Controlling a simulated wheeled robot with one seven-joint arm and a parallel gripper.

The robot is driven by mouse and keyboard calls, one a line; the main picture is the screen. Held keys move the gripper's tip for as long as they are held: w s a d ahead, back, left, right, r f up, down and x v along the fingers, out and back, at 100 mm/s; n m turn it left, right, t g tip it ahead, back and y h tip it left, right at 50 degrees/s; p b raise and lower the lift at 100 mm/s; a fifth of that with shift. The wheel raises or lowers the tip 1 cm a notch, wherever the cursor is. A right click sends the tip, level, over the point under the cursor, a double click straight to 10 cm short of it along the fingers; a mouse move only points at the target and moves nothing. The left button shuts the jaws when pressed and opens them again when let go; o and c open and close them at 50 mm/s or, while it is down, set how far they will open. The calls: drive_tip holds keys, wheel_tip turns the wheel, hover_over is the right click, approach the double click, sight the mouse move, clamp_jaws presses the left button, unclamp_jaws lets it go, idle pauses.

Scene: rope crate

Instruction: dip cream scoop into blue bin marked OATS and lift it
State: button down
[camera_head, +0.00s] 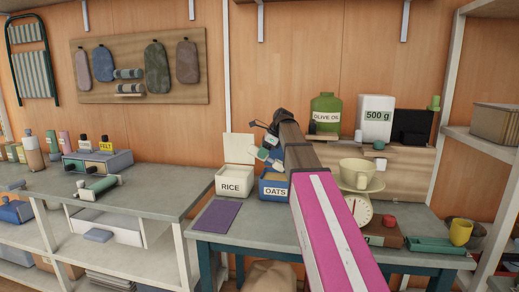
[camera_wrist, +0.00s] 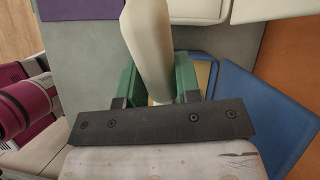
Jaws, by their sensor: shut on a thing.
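The blue bin marked OATS (camera_head: 273,193) stands on the grey workbench, partly hidden behind my arm. In the wrist view its rim (camera_wrist: 207,57) and some tan content show, with its raised blue lid (camera_wrist: 262,105) at the right. My gripper (camera_head: 268,142) is above the bin. Its green fingers (camera_wrist: 158,80) are shut on the narrow end of the cream scoop (camera_wrist: 148,38). The scoop's wide part runs out of the wrist view's top edge. It is small and pale in the head view (camera_head: 262,154), apparently above the bin rim.
The open white RICE bin (camera_head: 231,186) stands just left of the blue bin. A purple mat (camera_head: 216,216) lies in front of it. Right of my arm is a scale (camera_head: 361,210) with a cream cup (camera_head: 357,171). An olive oil jug (camera_head: 325,113) stands on the shelf behind.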

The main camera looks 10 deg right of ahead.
sight(251, 150)
drive_tip(key=shift+s+d+f, duration=0.1)
drive_tip(key=shift+d+f, duration=0.25)
drive_tip(key=shift+f, duration=0.8)
drive_tip(key=shift+d+f, duration=0.3)
drive_tip(key=shift+f, duration=0.9)
drive_tip(key=shift+s+d+f, duration=0.1)
drive_tip(key=shift+d+f, duration=0.25)
drive_tip(key=shift+f, duration=0.8)
drive_tip(key=shift+w+a+r+h, duration=0.1)
drive_tip(key=shift+a+r+h, duration=0.25)
drive_tip(key=shift+r, duration=0.2)
drive_tip(key=shift+w+a+r+h, duration=0.1)
drive_tip(key=shift+a+r+h, duration=0.15)
drive_tip(key=shift+r+h, duration=0.25)
drive_tip(key=shift+a+r+h, duration=0.25)
drive_tip(key=shift+a+r, duration=0.05)
drive_tip(key=shift+r, duration=0.35)
drive_tip(key=shift+w+a+r+g+h, duration=0.1)
drive_tip(key=shift+a+r+g+h, duration=0.05)
drive_tip(key=shift+a+r+h, duration=0.5)
drive_tip(key=shift+w+a+r+g+h, duration=0.15)
drive_tip(key=shift+a+r+h, duration=0.25)
drive_tip(key=shift+a+h, duration=0.25)
drive_tip(key=shift+a+r+h, duration=0.6)
drive_tip(key=shift+a+r, duration=0.5)
drive_tip(key=shift+a, duration=0.05)
